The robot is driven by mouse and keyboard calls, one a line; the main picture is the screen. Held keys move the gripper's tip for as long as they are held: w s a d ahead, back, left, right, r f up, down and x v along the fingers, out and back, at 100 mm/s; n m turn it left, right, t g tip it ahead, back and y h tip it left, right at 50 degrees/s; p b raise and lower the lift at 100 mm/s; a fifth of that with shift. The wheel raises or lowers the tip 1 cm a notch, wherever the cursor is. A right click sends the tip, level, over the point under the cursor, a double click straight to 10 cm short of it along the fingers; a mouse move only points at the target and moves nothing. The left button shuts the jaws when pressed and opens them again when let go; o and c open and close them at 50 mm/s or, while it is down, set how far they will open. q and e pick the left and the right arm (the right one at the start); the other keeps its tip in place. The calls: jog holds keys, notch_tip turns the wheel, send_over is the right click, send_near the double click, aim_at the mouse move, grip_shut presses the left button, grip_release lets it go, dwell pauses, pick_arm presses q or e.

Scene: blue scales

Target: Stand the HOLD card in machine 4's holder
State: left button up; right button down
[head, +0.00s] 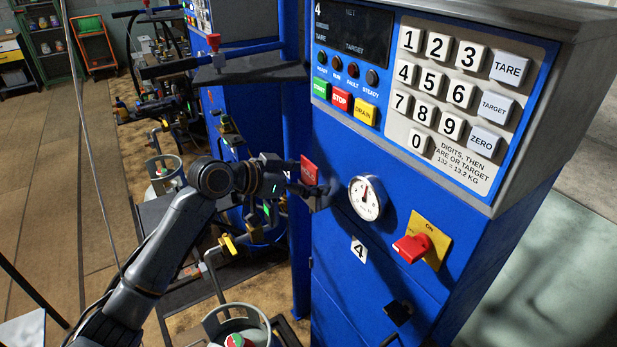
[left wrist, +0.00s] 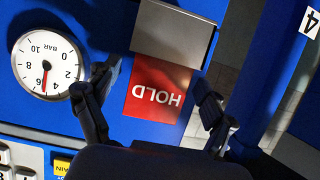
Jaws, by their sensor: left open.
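The red HOLD card (head: 309,171) is at the left side of the blue front of machine 4 (head: 345,285). In the left wrist view, which is upside down, the card (left wrist: 155,92) stands upright with its lower edge at the grey metal holder (left wrist: 174,32). That edge is hidden behind the holder's front plate. My left gripper (head: 308,184) is at the card. In the left wrist view its open fingers (left wrist: 160,88) are on either side of the card, with gaps showing. The holder is hard to make out in the head view. My right gripper is not in view.
A pressure gauge (head: 367,197) sits close to the right of my left gripper. A red switch on a yellow plate (head: 412,247) is further right, below the keypad (head: 440,95). Gas cylinders (head: 240,325) and pipework stand low on the left.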

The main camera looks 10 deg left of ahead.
pick_arm(q)
jog(key=v, duration=1.2)
